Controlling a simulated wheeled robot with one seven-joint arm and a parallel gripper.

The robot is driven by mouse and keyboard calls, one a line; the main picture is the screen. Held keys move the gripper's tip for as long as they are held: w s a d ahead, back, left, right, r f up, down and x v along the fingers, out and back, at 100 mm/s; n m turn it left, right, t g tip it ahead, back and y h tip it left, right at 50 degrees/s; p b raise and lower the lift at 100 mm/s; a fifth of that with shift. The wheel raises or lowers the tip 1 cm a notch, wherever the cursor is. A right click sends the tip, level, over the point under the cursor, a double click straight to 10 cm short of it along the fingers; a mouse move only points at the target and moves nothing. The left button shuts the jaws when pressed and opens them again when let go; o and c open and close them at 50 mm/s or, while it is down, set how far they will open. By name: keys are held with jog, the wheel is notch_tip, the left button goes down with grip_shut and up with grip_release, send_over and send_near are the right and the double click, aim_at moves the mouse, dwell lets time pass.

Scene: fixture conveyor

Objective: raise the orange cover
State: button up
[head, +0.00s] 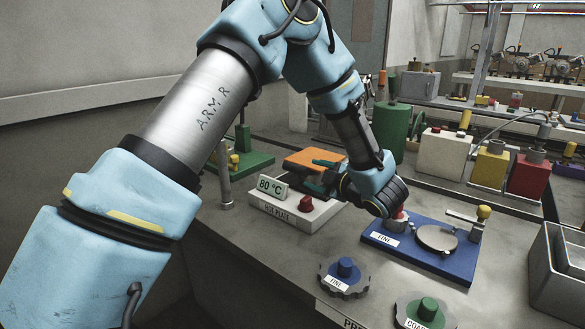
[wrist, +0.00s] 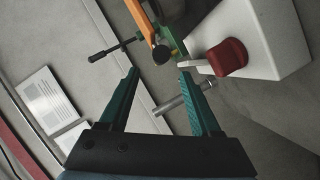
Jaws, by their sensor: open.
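The orange cover (head: 312,160) lies flat behind the hot plate in the head view, partly hidden by my gripper. In the wrist view a narrow orange strip (wrist: 141,18) of it shows at the top, beside a green part and a dark round knob (wrist: 160,53). A black-handled bar (wrist: 108,49) sticks out to the left there. My gripper (head: 319,176) is in front of the cover in the head view. In the wrist view its two teal fingers (wrist: 159,74) are apart with nothing held between them. The fingertips appear short of the knob and bar; contact cannot be made out.
The white hot plate (head: 290,222) with a red knob (head: 305,203) stands close to my gripper; the knob (wrist: 228,57) is right of the fingers in the wrist view. A blue fixture (head: 440,262) lies to the right. A green cylinder (head: 391,128) stands behind my arm.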

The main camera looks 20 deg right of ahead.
aim_at(295, 169)
jog(key=p+x, duration=0.3)
jog(key=x, duration=0.6)
jog(key=shift+w+a+p, duration=0.15)
jog(key=shift+p, duration=0.25)
jog(key=shift+w+f, duration=0.15)
jog(key=shift+w, duration=0.25)
jog(key=shift+a, duration=0.1)
grip_shut()
dwell(0.6)
